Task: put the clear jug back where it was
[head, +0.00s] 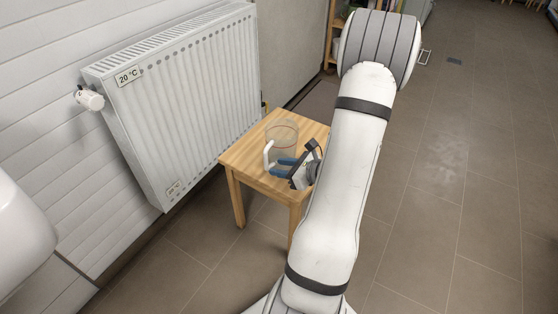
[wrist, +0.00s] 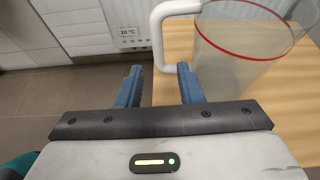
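The clear jug (head: 283,137) stands upright on the small wooden table (head: 240,151). Whether a finger touches the handle is unclear.
A white radiator (head: 185,95) on the wall stands behind and left of the table. A white rounded object (head: 20,240) is at the far left edge. A wooden shelf (head: 332,45) stands at the back. The tiled floor (head: 450,190) at right is clear.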

